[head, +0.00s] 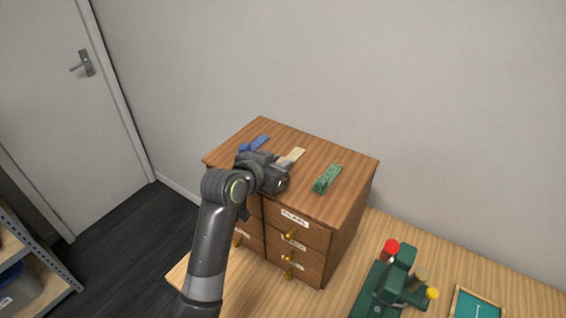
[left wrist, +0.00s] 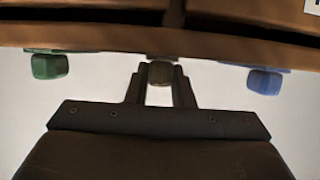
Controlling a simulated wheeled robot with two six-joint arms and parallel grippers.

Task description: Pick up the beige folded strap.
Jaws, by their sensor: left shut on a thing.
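The beige folded strap (head: 293,156) lies on top of the small wooden drawer cabinet, between a blue strap and a green strap. My left gripper (head: 281,164) reaches over the cabinet top from the front left and is shut on the strap's near end. In the left wrist view, the two fingers close on the strap's darker-looking end (left wrist: 160,74) from both sides. The rest of the strap shows beyond the gripper in the head view. Whether it is clear of the cabinet top cannot be told. My right gripper is not in view.
The blue strap (head: 258,142) and the green strap (head: 327,179) lie either side on the cabinet (head: 345,165). The cabinet stands on a wooden table (head: 340,296). A green device (head: 378,290) with coloured knobs and a teal tray (head: 475,306) are at right. A wall is behind.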

